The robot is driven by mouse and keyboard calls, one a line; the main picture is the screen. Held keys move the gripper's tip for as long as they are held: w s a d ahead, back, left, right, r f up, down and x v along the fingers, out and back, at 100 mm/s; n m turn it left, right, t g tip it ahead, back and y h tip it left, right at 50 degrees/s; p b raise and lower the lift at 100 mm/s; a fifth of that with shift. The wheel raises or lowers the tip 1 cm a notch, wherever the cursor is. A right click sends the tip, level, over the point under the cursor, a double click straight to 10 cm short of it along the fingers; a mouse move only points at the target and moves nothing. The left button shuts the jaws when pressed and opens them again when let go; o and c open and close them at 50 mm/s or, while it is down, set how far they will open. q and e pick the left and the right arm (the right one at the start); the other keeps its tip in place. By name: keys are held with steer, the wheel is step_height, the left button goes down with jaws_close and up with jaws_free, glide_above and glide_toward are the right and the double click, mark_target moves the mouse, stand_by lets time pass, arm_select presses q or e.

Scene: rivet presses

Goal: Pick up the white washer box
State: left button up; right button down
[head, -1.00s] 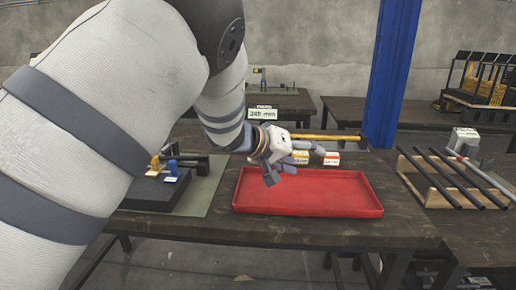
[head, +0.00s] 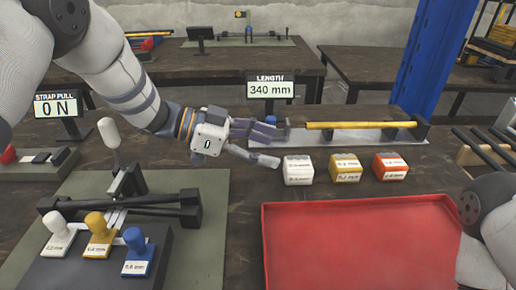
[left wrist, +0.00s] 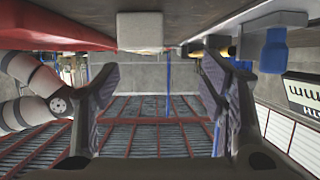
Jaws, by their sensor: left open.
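The white washer box (head: 298,171) stands on the dark workbench behind the red tray, left of a yellow-labelled box (head: 345,169) and a red-labelled box (head: 390,167). My left gripper (head: 274,147) is open and empty, just left of the white box with its fingers pointing toward it. In the left wrist view, the white box (left wrist: 140,32) shows at the top, between and beyond the open fingers of my left gripper (left wrist: 157,80). No contact with the box shows. My right arm shows at the lower right in the head view, but its gripper is out of view.
The red tray (head: 355,204) lies in front of the boxes. A length gauge with a yellow rod (head: 360,125) and a display (head: 270,87) is behind them. A press with white, yellow and blue-handled stamps (head: 97,235) stands at the left front.

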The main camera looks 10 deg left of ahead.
mark_target(299, 163)
arm_select(q)
steer(key=shift+s+d+f+m+g, duration=0.15)
steer(key=shift+s+d+g, duration=0.05)
steer(key=shift+s, duration=0.2)
steer(key=shift+s+d+f+m+g, duration=0.15)
steer(key=shift+s+d+g, duration=0.05)
steer(key=shift+s, duration=0.2)
steer(key=x, duration=0.7)
steer(key=shift+s, duration=0.1)
steer(key=shift+r, duration=0.1)
steer(key=c, duration=1.3)
